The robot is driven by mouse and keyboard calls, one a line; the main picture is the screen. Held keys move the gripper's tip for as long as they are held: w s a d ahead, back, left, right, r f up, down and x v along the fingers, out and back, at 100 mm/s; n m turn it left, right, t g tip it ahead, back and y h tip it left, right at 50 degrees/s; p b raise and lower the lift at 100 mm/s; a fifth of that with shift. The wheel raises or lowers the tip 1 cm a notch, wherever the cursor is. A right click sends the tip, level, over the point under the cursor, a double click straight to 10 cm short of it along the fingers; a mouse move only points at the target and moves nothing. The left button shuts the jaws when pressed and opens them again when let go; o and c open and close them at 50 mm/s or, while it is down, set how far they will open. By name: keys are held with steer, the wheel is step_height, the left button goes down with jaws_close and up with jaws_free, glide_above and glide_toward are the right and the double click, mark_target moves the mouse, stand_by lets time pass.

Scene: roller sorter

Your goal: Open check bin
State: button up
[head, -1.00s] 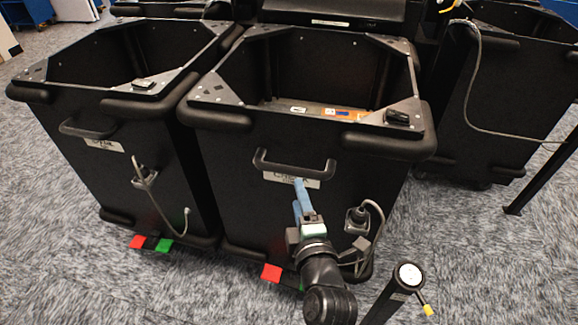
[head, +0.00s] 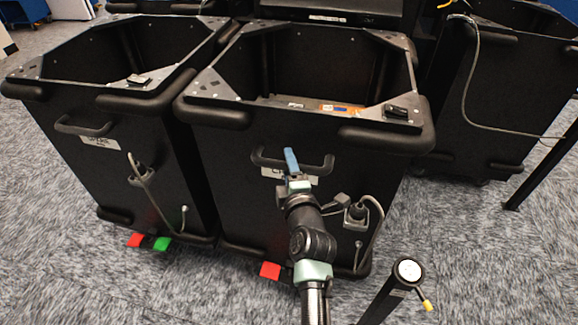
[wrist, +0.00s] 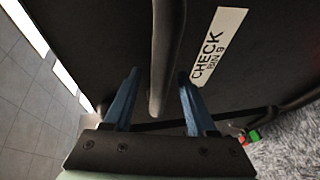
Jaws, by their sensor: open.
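The check bin (head: 225,150) is a large black open-topped bin in the middle of the head view. Its black bar handle (head: 323,168) is on the front face. A white label reading "CHECK BIN 9" (wrist: 219,45) shows beside the handle in the wrist view. My gripper (head: 291,160) is at the handle. In the wrist view my gripper (wrist: 157,82) is open, with its blue fingers on either side of the handle bar (wrist: 165,60). I cannot tell whether either finger touches the bar.
A second black bin (head: 60,125) stands close on the left, and another (head: 500,100) at the right. A short black post (head: 395,290) stands at the front right. Red (head: 270,271) and green pedals are at floor level. A plugged cable (head: 357,214) hangs on the check bin's front.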

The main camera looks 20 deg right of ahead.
jaws_close()
stand_by(1.3)
